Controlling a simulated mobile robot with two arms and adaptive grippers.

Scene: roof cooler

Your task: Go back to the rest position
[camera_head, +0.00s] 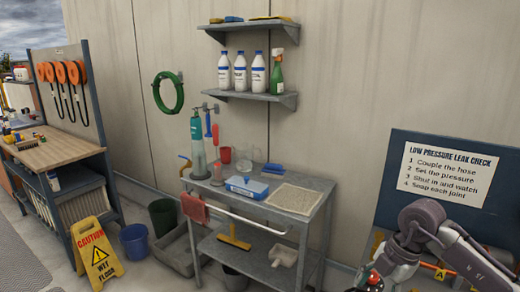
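My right arm comes in at the lower right and bends down in front of the blue sign board (448,195). Its lower end runs toward the bottom edge, and I cannot make out gripper fingers there. A small dark part with red and green on it shows at that edge, and I cannot tell what it is. My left arm and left gripper are out of view.
A grey metal cart (262,215) stands against the wall with a blue-lidded box (246,187) and a beige mat (294,199). Left are a yellow wet-floor sign (95,254), a blue bucket (134,243) and a workbench (55,150). Shelves (253,96) with bottles hang above.

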